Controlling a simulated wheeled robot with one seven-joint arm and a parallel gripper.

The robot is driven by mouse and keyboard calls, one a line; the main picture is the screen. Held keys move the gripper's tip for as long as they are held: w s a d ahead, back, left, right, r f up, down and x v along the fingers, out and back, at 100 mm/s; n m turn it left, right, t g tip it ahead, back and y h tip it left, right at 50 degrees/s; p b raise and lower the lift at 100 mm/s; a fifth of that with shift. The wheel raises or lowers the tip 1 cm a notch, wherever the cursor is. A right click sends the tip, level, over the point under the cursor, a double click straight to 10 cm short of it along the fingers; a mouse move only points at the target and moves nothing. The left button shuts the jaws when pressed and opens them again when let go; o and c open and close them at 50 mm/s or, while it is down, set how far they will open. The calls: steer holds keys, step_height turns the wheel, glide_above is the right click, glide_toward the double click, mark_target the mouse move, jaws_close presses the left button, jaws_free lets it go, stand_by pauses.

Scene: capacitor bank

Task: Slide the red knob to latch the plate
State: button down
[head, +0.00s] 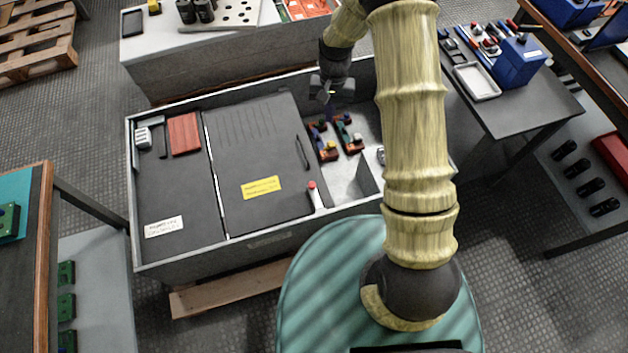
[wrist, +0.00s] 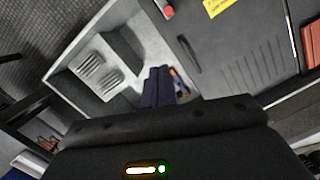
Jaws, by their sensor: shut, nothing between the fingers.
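The red knob (head: 312,185) is the tip of a small pale slider at the front right edge of the dark grey plate (head: 235,150). The knob also shows at the top of the wrist view (wrist: 168,12). The plate lies flat in the grey cabinet and has a black handle (head: 302,152) and a yellow label. My gripper (head: 328,95) is above the back of the open bay right of the plate, well apart from the knob. Its dark blue fingers (wrist: 158,87) are together and hold nothing. Whether the slider overlaps the plate's edge is too small to tell.
The open bay holds red-orange parts (head: 325,142) and ribbed grey blocks (wrist: 97,75). The cabinet wall (head: 280,235) runs along the front near the knob. A bench with a blue bin (head: 520,62) stands right, another bench (head: 25,225) left. Space above the plate is clear.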

mark_target(315, 195)
steer(key=a+f+b, duration=0.1)
steer(key=f+b, duration=0.1)
steer(key=f, duration=0.5)
steer(key=w+a+f+g+b, duration=0.1)
steer(key=a+f+b, duration=0.1)
steer(key=f, duration=0.5)
steer(key=shift+w+m, duration=0.3)
steer(key=shift+f, duration=0.1)
steer(key=shift+g, duration=0.3)
steer(key=b+x, duration=0.2)
steer(key=x, duration=0.8)
steer(key=shift+a+f, duration=0.1)
steer(key=s, duration=0.3)
steer(key=shift+a, duration=0.3)
steer(key=shift+s+f, duration=0.1)
steer(key=shift+s, duration=0.25)
steer(key=shift+a, duration=0.1)
